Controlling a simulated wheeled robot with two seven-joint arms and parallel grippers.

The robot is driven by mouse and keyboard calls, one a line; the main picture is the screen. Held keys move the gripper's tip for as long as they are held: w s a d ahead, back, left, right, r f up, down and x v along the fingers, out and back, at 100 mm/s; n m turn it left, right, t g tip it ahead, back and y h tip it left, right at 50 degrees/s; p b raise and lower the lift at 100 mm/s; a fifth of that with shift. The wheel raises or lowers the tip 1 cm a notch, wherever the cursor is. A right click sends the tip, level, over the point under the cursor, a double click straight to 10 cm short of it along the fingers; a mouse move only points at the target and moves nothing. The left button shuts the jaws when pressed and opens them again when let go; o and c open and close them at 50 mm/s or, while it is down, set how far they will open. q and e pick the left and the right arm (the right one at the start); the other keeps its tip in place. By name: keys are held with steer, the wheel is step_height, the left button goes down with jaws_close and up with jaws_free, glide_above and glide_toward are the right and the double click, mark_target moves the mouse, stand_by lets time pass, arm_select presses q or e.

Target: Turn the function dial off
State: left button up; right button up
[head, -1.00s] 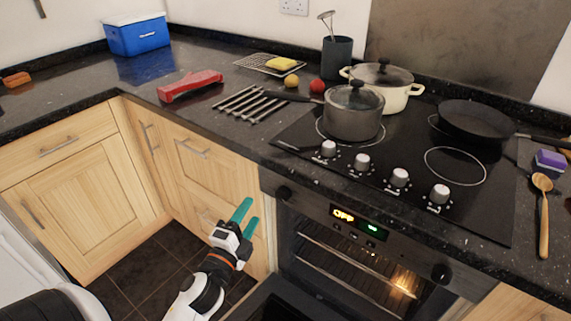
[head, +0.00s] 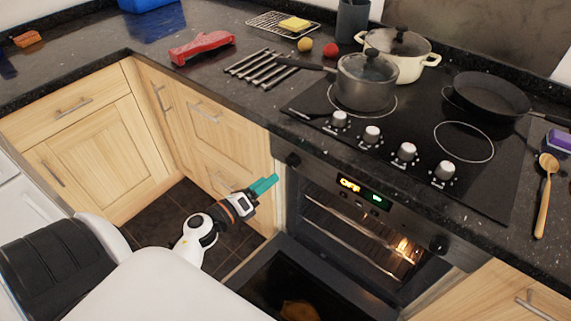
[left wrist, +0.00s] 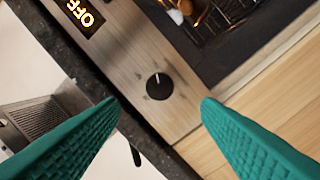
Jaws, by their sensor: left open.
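The function dial, which I take to be the left knob on the oven panel (head: 292,160), is round and black. In the left wrist view the dial (left wrist: 159,86) has a white mark pointing toward the picture top. A display (head: 350,184) beside it reads OFF in orange; it also shows in the left wrist view (left wrist: 80,14). My left gripper (head: 268,184), with teal fingers, is just left of and below the dial in the head view. Its fingers are open and empty, with the dial between and beyond their tips (left wrist: 158,102). My right gripper is not in view.
The oven door (head: 270,282) is open and low, below my gripper. A second black knob (head: 439,243) is at the panel's right end. The hob above has several knobs, a saucepan (head: 365,82), a cream pot (head: 414,58) and a black pan (head: 490,94). The countertop edge overhangs the panel.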

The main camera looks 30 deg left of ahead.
mark_target(290, 163)
arm_select(q)
steer(key=w, duration=0.2)
steer(key=w+d, duration=0.1)
steer(key=w, duration=0.2)
steer(key=w+p, duration=0.1)
steer(key=w, duration=0.2)
steer(key=shift+w+d, duration=0.1)
steer(key=shift+d, duration=0.1)
steer(key=c, duration=1)
steer(key=shift+n, duration=0.3)
